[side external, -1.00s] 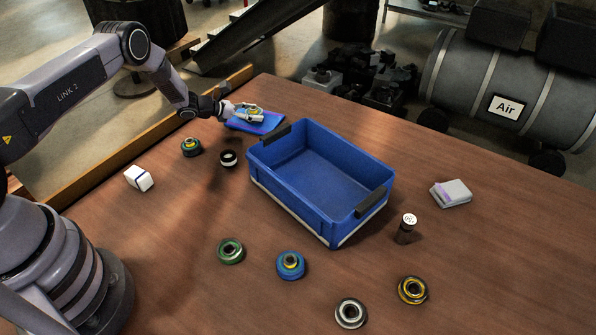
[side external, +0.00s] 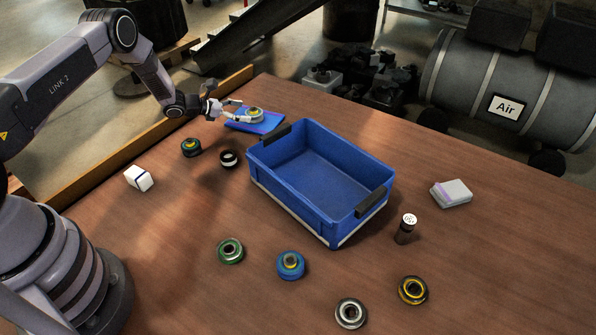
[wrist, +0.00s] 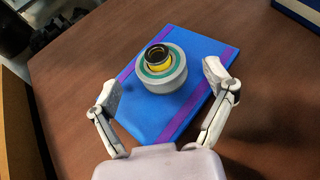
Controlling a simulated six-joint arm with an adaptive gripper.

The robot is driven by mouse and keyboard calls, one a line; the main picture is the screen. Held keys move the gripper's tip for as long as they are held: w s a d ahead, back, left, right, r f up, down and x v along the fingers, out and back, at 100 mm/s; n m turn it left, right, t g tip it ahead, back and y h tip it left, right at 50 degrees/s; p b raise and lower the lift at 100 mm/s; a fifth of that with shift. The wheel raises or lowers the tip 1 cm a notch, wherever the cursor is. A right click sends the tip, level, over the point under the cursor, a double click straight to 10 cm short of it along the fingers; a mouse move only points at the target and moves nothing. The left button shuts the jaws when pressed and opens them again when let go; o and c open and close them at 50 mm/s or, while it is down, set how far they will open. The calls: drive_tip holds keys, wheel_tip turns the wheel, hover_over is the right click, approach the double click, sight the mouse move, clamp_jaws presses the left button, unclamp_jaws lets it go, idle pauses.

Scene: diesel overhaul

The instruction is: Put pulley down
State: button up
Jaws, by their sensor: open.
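A pulley (wrist: 161,68), grey with a teal ring and a yellow and black centre, rests on a blue book with purple bands (wrist: 165,127). In the side view the pulley (side external: 254,114) sits on the book (side external: 266,126) at the table's far left. My gripper (wrist: 163,82) is open and empty. Its two fingers are spread wide on either side of the pulley's near side, with gaps to it. In the side view my gripper (side external: 240,109) reaches in from the left, just short of the pulley.
A blue bin (side external: 318,178) stands right of the book. Another pulley (side external: 191,147), a dark ring (side external: 229,158) and a white box (side external: 139,178) lie nearer my base. Several pulleys, including a blue one (side external: 291,265), lie in front. A wooden rail (side external: 150,147) edges the left side.

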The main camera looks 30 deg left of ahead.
drive_tip(key=v, duration=0.8)
drive_tip(key=s+d+r+m+g+h, duration=0.1)
drive_tip(key=s+d+r+m+g, duration=0.15)
drive_tip(key=d+r+m, duration=0.45)
drive_tip(key=s+d+r+m+g, duration=0.2)
drive_tip(key=s+d+r+m, duration=0.15)
drive_tip(key=r, duration=0.65)
drive_tip(key=s+d+r+m+g+h, duration=0.1)
drive_tip(key=s+d+r+m+g, duration=0.25)
drive_tip(key=r, duration=0.55)
drive_tip(key=s+d+r+m+y, duration=0.2)
drive_tip(key=s+r+m, duration=0.2)
drive_tip(key=s, duration=0.3)
drive_tip(key=s+d+r+m+y, duration=0.2)
drive_tip(key=s+r+m, duration=0.1)
drive_tip(key=s, duration=0.4)
drive_tip(key=s+a+r+m+t+y, duration=0.1)
drive_tip(key=s+a+m+y, duration=0.1)
drive_tip(key=s+m, duration=0.2)
drive_tip(key=s+a+r+m+t+y, duration=0.1)
drive_tip(key=s+a+m+y, duration=0.1)
drive_tip(key=s, duration=0.9)
drive_tip(key=shift+s+r+m+y, duration=0.2)
drive_tip(key=shift+m+y, duration=0.5)
drive_tip(key=shift+m, duration=0.4)
